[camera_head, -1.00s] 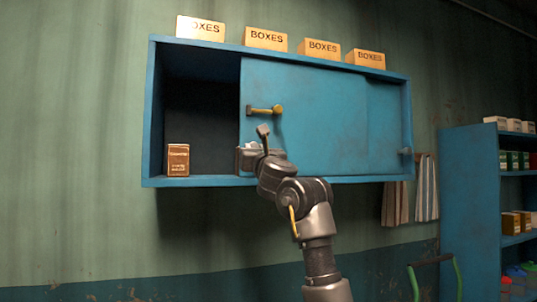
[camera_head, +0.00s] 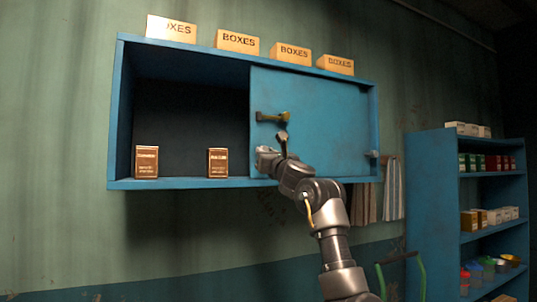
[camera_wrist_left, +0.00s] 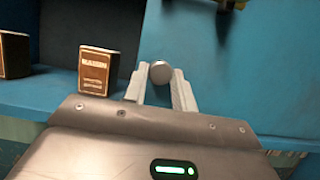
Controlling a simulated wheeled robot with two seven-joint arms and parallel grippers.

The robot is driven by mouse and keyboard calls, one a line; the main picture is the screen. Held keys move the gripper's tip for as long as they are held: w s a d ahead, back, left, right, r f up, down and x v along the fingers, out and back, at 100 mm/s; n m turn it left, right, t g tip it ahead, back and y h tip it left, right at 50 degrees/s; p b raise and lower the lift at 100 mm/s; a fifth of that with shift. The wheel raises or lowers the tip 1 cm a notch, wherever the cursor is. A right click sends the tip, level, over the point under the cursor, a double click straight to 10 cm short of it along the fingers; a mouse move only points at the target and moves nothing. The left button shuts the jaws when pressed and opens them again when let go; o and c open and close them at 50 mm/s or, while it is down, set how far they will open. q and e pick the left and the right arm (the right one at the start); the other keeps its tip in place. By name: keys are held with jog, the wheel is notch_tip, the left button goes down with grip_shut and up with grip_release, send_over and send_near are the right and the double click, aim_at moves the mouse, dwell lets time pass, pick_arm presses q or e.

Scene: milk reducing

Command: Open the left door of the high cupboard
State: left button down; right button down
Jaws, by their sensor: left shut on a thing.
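The high cupboard (camera_head: 120,120) is a blue wall cabinet with its left part open. Its blue left door (camera_head: 325,110) stands slid to the right, covering the right part; the door also shows in the left wrist view (camera_wrist_left: 240,70). My left gripper (camera_head: 262,156) is at the door's lower left edge. In the left wrist view its fingers (camera_wrist_left: 160,88) are shut on a round grey knob (camera_wrist_left: 160,72) near that edge. The knob is hidden in the head view. A brass handle (camera_head: 272,116) sits above the gripper. My right gripper is not in view.
Two small brown boxes stand on the cupboard floor, one at the left (camera_head: 146,162) and one nearer the door (camera_head: 217,163). Another knob (camera_head: 373,154) is at the right end. A blue shelf (camera_head: 432,190) stands at the right.

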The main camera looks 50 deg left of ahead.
pick_arm(q)
jog(key=c, duration=1.1)
grip_release()
jog(key=shift+c, duration=0.2)
jog(key=b+v, duration=0.5)
jog(key=v, duration=0.5)
jog(key=shift+d+f, duration=0.2)
jog(key=shift+d, duration=0.15)
